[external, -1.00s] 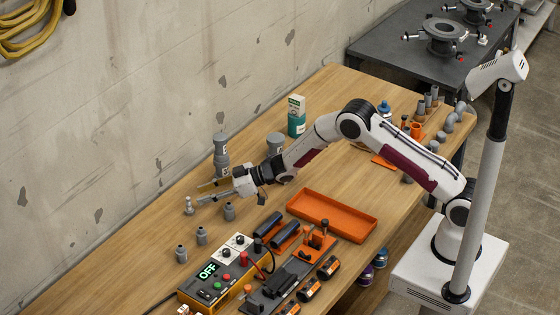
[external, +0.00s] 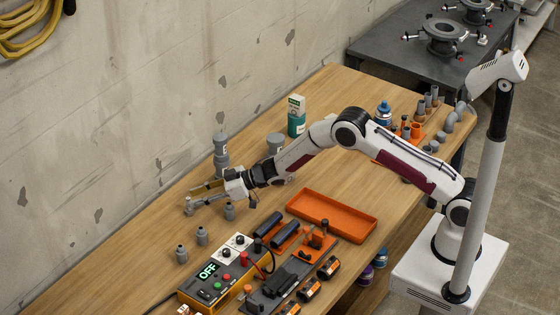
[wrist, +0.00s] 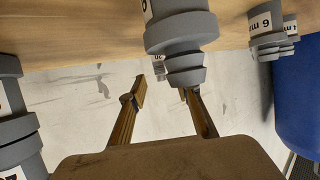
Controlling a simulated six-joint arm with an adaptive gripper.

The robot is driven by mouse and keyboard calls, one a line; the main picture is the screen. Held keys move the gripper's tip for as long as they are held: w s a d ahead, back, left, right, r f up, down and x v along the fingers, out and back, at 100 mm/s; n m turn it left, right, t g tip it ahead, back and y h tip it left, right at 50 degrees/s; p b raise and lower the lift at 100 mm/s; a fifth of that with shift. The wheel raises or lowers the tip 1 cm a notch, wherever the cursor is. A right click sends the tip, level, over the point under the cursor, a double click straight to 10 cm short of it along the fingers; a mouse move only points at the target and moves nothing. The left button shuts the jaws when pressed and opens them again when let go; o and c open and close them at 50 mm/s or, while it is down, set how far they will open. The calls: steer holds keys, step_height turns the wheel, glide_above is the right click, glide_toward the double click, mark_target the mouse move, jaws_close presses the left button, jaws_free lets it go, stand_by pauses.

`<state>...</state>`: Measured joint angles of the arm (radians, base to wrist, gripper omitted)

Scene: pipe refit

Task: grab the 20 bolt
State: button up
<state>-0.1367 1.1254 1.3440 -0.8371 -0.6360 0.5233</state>
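A small silver-grey bolt-like piece (external: 189,209) stands on the bench at the far left in the external view, partly hidden by my gripper. My gripper (external: 193,202) reaches left, low over the bench, with its fingertips at this piece. In the wrist view, my gripper (wrist: 163,92) has its two fingers apart, with a clear gap between them. A small labelled piece (wrist: 158,68) shows near that gap, mostly hidden behind a large grey fitting (wrist: 178,35). No full label for a 20 bolt is readable. I see nothing clearly clamped.
A short grey fitting (external: 229,211) stands close beside my gripper. Two more grey fittings (external: 201,236) stand nearer the front. A tall grey stack (external: 221,155) is behind it. An orange tray (external: 332,216) and an orange power box (external: 222,278) lie to the right and front.

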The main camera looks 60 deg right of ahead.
mark_target(188, 198)
steer(key=shift+x, duration=2)
steer(key=shift+s, duration=0.1)
jaws_close()
